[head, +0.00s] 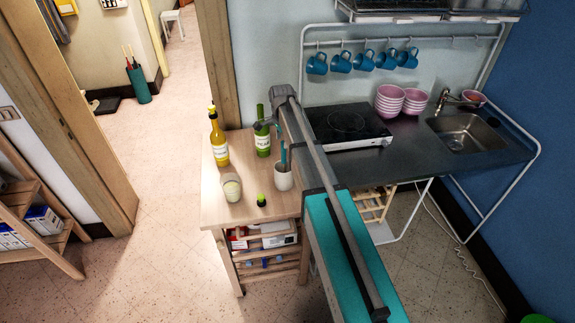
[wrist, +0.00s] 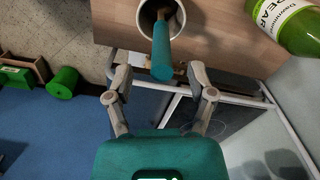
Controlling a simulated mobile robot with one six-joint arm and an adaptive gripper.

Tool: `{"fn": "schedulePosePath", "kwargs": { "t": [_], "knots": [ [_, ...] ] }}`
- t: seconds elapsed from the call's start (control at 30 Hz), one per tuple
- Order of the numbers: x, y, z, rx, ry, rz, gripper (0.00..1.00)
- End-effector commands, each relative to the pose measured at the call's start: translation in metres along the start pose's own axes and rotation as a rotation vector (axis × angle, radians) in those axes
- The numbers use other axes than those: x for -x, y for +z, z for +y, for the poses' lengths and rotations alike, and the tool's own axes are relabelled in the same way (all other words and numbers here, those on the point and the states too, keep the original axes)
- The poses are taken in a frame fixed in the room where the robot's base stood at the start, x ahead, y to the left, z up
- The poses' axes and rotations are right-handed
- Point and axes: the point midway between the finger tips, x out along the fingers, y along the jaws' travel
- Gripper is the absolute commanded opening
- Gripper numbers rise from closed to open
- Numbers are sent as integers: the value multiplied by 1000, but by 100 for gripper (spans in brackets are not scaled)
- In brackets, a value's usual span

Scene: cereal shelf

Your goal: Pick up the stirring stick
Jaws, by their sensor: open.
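The stirring stick (head: 283,154) has a teal handle and stands in a white cup (head: 283,181) on the wooden table. In the wrist view the teal stick (wrist: 162,52) leans out of the white cup (wrist: 177,22) towards my gripper. My gripper (wrist: 159,96) is open, with one finger to each side of the stick's line. The handle's end appears just short of the gap between the fingertips. I cannot tell the exact depth. In the head view my arm covers part of the table, and the gripper is hard to make out. The stick's lower end is hidden in the cup.
A yellow bottle (head: 218,143) and a green bottle (head: 262,137) stand behind the cup. A glass (head: 232,189) and a small dark bottle with a green cap (head: 262,200) stand in front. A stove (head: 345,126) is at the right.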

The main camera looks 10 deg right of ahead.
Motion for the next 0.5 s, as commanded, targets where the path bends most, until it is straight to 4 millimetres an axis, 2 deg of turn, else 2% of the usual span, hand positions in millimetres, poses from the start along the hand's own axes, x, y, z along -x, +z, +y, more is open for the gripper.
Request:
{"fn": "schedulePosePath", "kwargs": {
  "t": [0.5],
  "knots": [
    [-6,-1,0,0,0,0,71]
  ]
}}
